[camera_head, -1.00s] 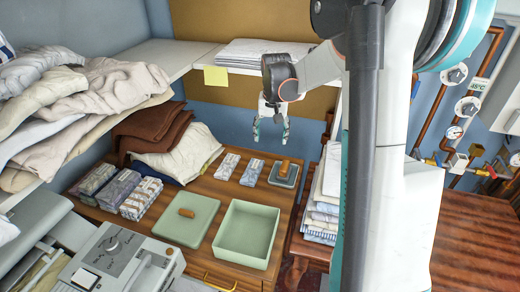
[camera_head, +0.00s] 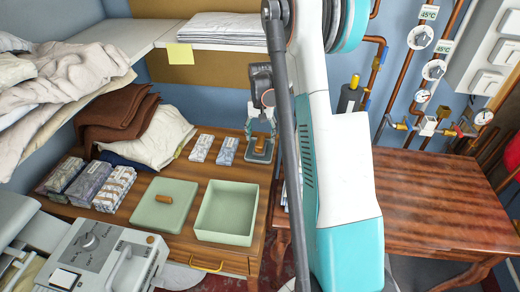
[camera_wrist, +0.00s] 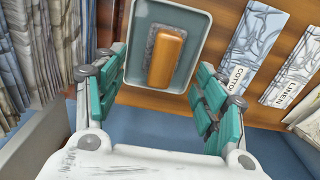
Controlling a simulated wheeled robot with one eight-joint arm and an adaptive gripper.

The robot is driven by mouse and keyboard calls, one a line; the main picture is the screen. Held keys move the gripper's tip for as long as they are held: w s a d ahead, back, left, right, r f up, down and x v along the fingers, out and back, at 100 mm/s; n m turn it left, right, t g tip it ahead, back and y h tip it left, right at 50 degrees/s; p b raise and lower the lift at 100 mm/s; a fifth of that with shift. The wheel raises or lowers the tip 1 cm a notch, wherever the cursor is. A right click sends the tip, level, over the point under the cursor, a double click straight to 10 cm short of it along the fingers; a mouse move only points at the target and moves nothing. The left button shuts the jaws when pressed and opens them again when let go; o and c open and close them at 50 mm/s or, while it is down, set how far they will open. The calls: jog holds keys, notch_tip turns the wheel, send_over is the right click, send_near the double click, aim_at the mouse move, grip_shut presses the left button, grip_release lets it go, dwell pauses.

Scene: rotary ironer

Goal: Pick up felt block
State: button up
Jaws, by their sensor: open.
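The felt block (camera_head: 260,147) has an orange-brown wooden handle on a dark grey base. It lies in a shallow grey-green tray (camera_head: 251,157) at the back right of the wooden table. In the wrist view the felt block (camera_wrist: 167,57) shows from above, inside the pale rim of the tray (camera_wrist: 196,22). My gripper (camera_head: 261,127) points down just above the block, with its teal fingers spread. In the wrist view my gripper (camera_wrist: 162,80) has one finger on each side of the handle, apart from it, and holds nothing.
Two labelled cloth bundles (camera_head: 214,149) lie just left of the tray. An open green box (camera_head: 226,212) and a green lid (camera_head: 164,203) are nearer the front. Folded linen (camera_wrist: 45,50) stands close beside the gripper in the wrist view. A shelf (camera_head: 140,47) runs behind.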

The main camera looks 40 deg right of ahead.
aim_at(260, 141)
jog(key=shift+s+a+f+b, duration=0.15)
jog(key=shift+f+b, duration=0.5)
jog(key=shift+f, duration=0.7)
jog(key=shift+a+f+b, duration=0.2)
jog(key=shift+f+b, duration=0.4)
jog(key=shift+f, duration=0.75)
jog(key=c, duration=1.2)
